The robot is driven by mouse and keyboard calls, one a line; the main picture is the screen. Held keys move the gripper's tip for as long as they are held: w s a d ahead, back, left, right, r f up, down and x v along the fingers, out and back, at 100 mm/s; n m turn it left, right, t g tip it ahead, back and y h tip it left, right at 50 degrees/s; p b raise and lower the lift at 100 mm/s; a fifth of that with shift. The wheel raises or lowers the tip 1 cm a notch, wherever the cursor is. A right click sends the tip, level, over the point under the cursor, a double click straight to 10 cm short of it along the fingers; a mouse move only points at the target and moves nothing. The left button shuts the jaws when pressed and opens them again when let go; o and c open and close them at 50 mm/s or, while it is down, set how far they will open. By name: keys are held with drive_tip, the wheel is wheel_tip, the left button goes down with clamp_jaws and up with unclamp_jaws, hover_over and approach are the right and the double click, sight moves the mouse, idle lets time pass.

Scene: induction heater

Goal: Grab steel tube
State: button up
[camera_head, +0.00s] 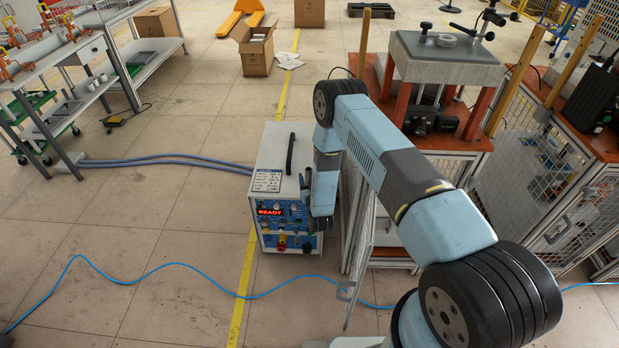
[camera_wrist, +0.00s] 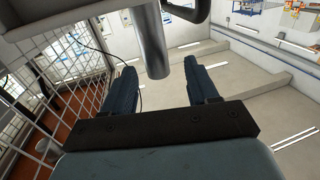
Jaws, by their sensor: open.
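In the wrist view a plain grey steel tube (camera_wrist: 151,42) comes down from the top edge, and its rounded lower end shows. My gripper (camera_wrist: 163,69) is open, with one dark blue finger on each side of the tube's end. Gaps show on both sides, so neither finger appears to touch it. The tube's upper part is cut off by the picture edge. In the head view my arm's end hangs beside the right side of the white induction heater (camera_head: 284,160). I cannot make out the tube there.
A black handle (camera_wrist: 187,14) is close to the tube's right. Wire mesh fencing (camera_wrist: 42,72) stands at the left of the wrist view. In the head view a workbench (camera_head: 445,62) on a mesh cage is right of the heater. A blue cable (camera_head: 160,264) crosses the open floor.

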sight(309, 174)
drive_tip(key=w, duration=0.4)
drive_tip(key=shift+a, duration=0.2)
clamp_jaws()
idle(0.3)
drive_tip(key=shift+r, duration=0.1)
